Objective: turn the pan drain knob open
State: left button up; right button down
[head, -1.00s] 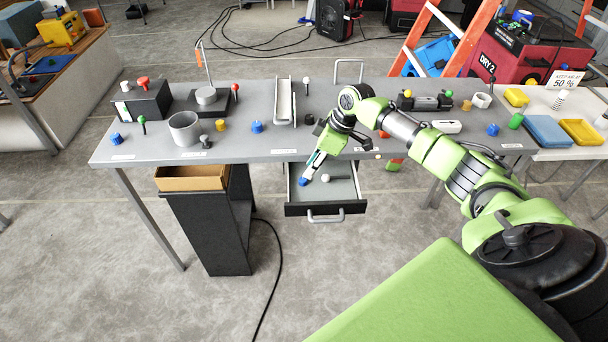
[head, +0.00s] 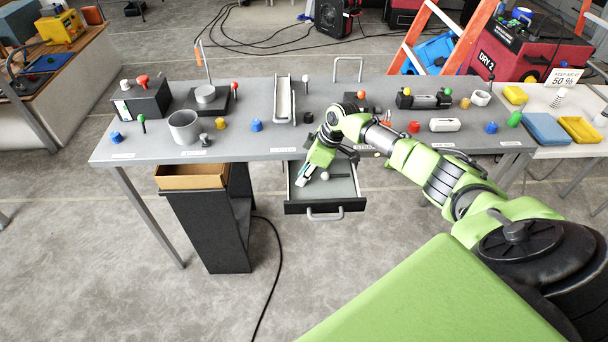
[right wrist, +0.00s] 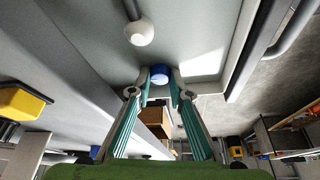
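An open tray like a drawer (head: 345,206) with a black front and a silver handle sticks out under the table. A blue knob (right wrist: 159,74) and a white ball-shaped knob (right wrist: 139,30) are in it; the white one also shows in the head view (head: 325,176). My right gripper (head: 301,183) reaches down into the tray's left side. In the right wrist view, its fingertips (right wrist: 160,78) stand on either side of the blue knob, looking slightly apart from it. The blue knob is hidden in the head view. No label identifies the drain knob. My left gripper is out of view.
The grey table (head: 240,147) above carries several coloured knobs, a grey cup (head: 184,128) and a white channel (head: 284,100). A black stand with an open brown box (head: 190,179) is left of the tray.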

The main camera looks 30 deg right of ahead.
jog(key=shift+r+m+p, duration=0.2)
jog(key=shift+m+p, duration=0.2)
jog(key=shift+p, duration=0.45)
jog(key=m+h+p, duration=0.1)
jog(key=m+p, duration=0.2)
jog(key=m+h+p, duration=0.1)
jog(key=m+p, duration=0.1)
jog(key=p, duration=0.2)
jog(key=m+t+h+p, duration=0.1)
jog(key=m+p, duration=0.2)
jog(key=shift+a+m, duration=0.3)
jog(key=shift+a+m+h+p, duration=0.1)
jog(key=shift+m+h+p, duration=0.5)
jog(key=shift+m+p, duration=0.3)
jog(key=shift+m+h+p, duration=0.3)
jog(key=shift+m+p, duration=0.1)
jog(key=shift+m, duration=0.5)
jog(key=shift+f+m+g+h, duration=0.2)
jog(key=shift+m+g+h, duration=0.2)
jog(key=shift+m, duration=0.8)
jog(key=shift+m+h, duration=0.4)
jog(key=shift+m, duration=0.8)
jog(key=shift+g, duration=0.3)
